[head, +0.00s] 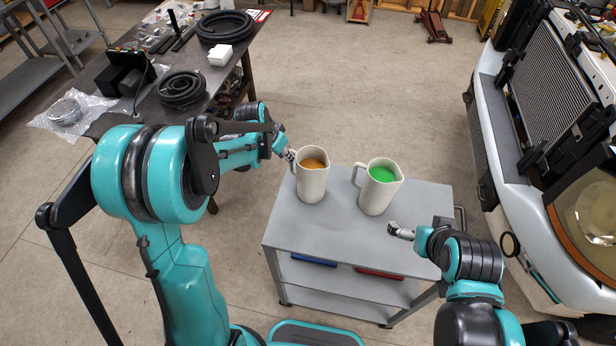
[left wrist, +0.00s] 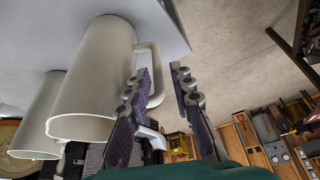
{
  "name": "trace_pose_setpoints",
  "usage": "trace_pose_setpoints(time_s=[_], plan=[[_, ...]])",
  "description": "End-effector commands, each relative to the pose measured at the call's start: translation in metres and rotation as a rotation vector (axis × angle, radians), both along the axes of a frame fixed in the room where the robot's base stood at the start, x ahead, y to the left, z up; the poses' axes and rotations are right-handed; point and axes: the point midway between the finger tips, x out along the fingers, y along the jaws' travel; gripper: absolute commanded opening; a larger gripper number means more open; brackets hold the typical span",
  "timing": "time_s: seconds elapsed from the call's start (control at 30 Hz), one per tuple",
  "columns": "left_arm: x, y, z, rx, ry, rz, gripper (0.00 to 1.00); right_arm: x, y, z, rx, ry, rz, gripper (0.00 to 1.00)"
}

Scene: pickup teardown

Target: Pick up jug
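A pale jug with orange contents (head: 312,184) stands upright on the grey cart (head: 338,235). A second pale jug with green contents (head: 377,195) stands to its right. Both handles face left in the head view. My left gripper (head: 290,155) is at the orange jug's handle. In the left wrist view, the near jug (left wrist: 92,80) has its handle (left wrist: 155,75) by the open fingers (left wrist: 162,85), partly in the gap between them; contact cannot be told. The other jug (left wrist: 38,115) is behind it. My right gripper (head: 400,231) is over the cart's right side, apart from both jugs; its fingers are too small to read.
A dark workbench (head: 206,80) with black hose coils (head: 182,89) and a white box (head: 221,55) stands at the back left. A white vehicle (head: 550,130) stands at the right. The cart's lower shelf holds a blue tray (head: 313,261) and a red tray (head: 379,274).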

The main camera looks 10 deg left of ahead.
Motion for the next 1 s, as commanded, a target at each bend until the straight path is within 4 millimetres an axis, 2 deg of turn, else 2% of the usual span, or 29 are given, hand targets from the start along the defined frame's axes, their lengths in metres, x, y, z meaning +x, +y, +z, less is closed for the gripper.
trace_pose_setpoints(time_s=[0.4, 0.67, 0.77, 1.0], plan=[[0.018, -0.013, -0.046, 0.000, -0.001, 0.000, 0.23, 0.000, 0.000, -0.006, 0.000, 0.000, 0.000, 1.00], [0.019, -0.014, -0.049, 0.000, 0.000, 0.000, 0.23, 0.000, 0.000, -0.006, 0.000, 0.000, 0.000, 1.00], [0.019, -0.013, -0.048, 0.000, 0.000, 0.000, 0.02, 0.000, 0.000, -0.006, 0.000, 0.000, 0.000, 1.00], [0.019, -0.014, -0.048, -0.001, -0.002, 0.001, 0.00, 0.000, 0.000, -0.006, 0.000, 0.000, 0.000, 1.00]])
